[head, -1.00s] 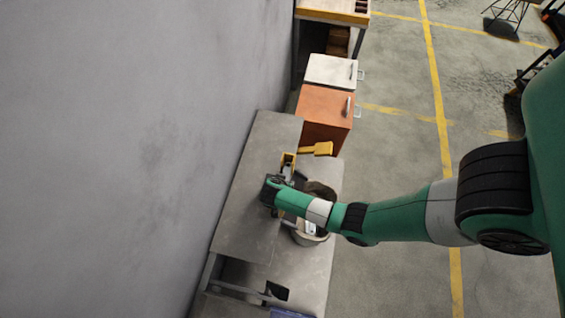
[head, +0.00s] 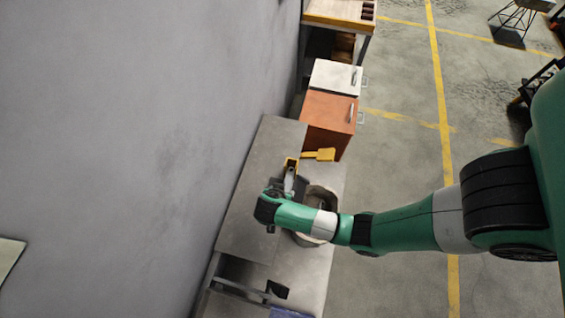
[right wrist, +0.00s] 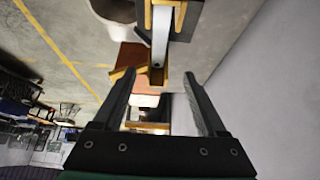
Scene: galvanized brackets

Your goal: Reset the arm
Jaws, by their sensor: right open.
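My right arm comes in from the right in the head view, its wrist and gripper (head: 268,208) over the grey bench (head: 248,220). In the right wrist view, my right gripper (right wrist: 157,88) has its two dark fingers spread wide, with nothing between them. A grey metal piece (head: 289,178), possibly a bracket, stands with a yellow part on the bench just beyond the gripper. It also shows in the right wrist view as a pale bar (right wrist: 162,35) with yellow parts, apart from the fingers. My left gripper is not in view.
A round bin (head: 322,196) stands under my forearm, partly hidden. A yellow object (head: 319,155) lies near the orange cabinet (head: 326,112), with a white cabinet (head: 335,76) behind it. A grey wall (head: 130,130) borders the bench at left. Open floor (head: 400,180) lies at right.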

